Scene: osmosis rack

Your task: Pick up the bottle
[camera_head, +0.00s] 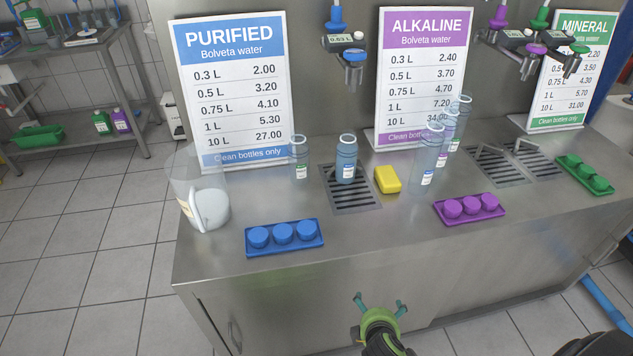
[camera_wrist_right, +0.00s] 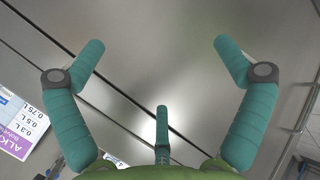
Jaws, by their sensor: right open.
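A clear bottle with bluish tint and a blue-white label (camera_head: 346,170) stands upright on the left drain grate (camera_head: 355,202). Another clear bottle with a green label (camera_head: 300,158) stands to its left. Several more clear bottles (camera_head: 428,162) stand in a row to the right. My right gripper (camera_head: 380,303) is open and empty, in front of the counter and below its top, apart from every bottle. In the right wrist view its teal fingers (camera_wrist_right: 161,62) are spread before bare metal, and no bottle shows. My left gripper is not in view.
The steel counter (camera_head: 330,262) also holds a clear jug (camera_head: 210,205), a yellow sponge (camera_head: 388,179), and blue (camera_head: 283,236), purple (camera_head: 469,208) and green (camera_head: 585,174) cap trays. A dispensing nozzle (camera_head: 354,62) hangs above the left grate. Price signs (camera_head: 235,95) stand behind.

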